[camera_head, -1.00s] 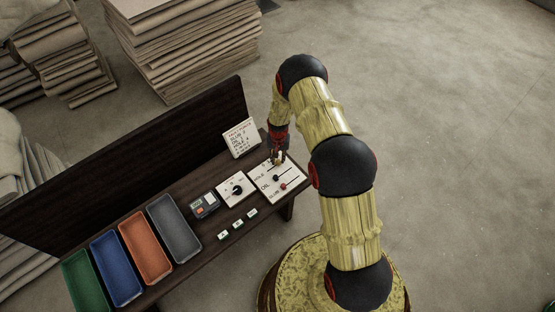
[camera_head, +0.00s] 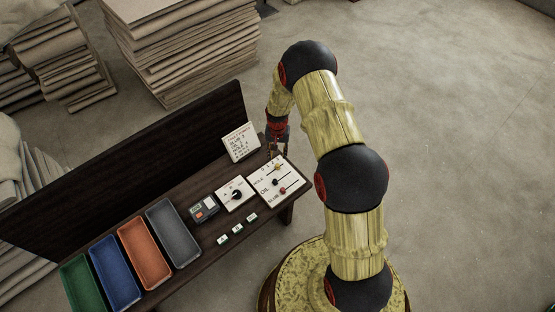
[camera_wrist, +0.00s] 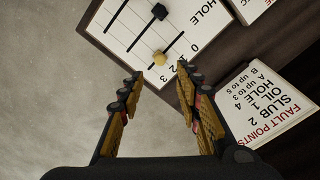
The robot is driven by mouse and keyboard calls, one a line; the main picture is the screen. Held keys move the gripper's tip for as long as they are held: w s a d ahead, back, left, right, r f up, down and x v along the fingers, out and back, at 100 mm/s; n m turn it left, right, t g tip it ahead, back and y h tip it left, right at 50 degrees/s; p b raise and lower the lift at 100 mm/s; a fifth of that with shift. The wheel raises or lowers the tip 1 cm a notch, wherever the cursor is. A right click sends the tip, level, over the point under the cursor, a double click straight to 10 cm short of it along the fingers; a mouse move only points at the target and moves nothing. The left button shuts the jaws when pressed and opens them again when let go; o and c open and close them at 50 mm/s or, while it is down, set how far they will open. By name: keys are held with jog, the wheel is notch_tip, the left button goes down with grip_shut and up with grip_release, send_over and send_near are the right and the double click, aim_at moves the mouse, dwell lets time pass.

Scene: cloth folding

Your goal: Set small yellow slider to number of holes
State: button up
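The white slider panel (camera_head: 264,188) lies on the bench with three slots marked HOLE, OIL and SLUB; it also shows in the wrist view (camera_wrist: 120,38). The small yellow slider (camera_wrist: 159,58) sits in the HOLE slot, close to the numbers 2 and 3; which one it lines up with is hard to tell. It also shows in the head view (camera_head: 276,168). My gripper (camera_wrist: 159,76) is open and empty, its fingertips apart from the yellow slider. In the head view my gripper (camera_head: 277,153) is just beyond the panel's far edge.
The black slider (camera_wrist: 160,12) and red slider (camera_head: 283,190) sit in the other slots. A fault-points card (camera_wrist: 268,105) stands beside my gripper. A dial panel (camera_head: 235,194), a small device (camera_head: 203,208), several small labelled blocks (camera_head: 237,228) and coloured trays (camera_head: 145,253) share the bench.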

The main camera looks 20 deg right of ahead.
jog(key=shift+r, duration=1.9)
jog(key=s+n+g, duration=0.2)
jog(key=s, duration=0.6)
jog(key=s+a+r+n+t, duration=0.1)
jog(key=s+r, duration=0.6)
jog(key=r, duration=0.8)
jog(key=s+a+r+n+t, duration=0.1)
jog(key=s+a+r+t, duration=0.2)
jog(key=s+r, duration=0.5)
jog(key=s+a+r+n+t, duration=0.1)
jog(key=s+r, duration=0.7)
jog(key=r, duration=1.5)
jog(key=a+t, duration=0.1)
jog(key=t, duration=0.1)
jog(key=shift+s+t, duration=0.25)
jog(key=shift+t, duration=0.05)
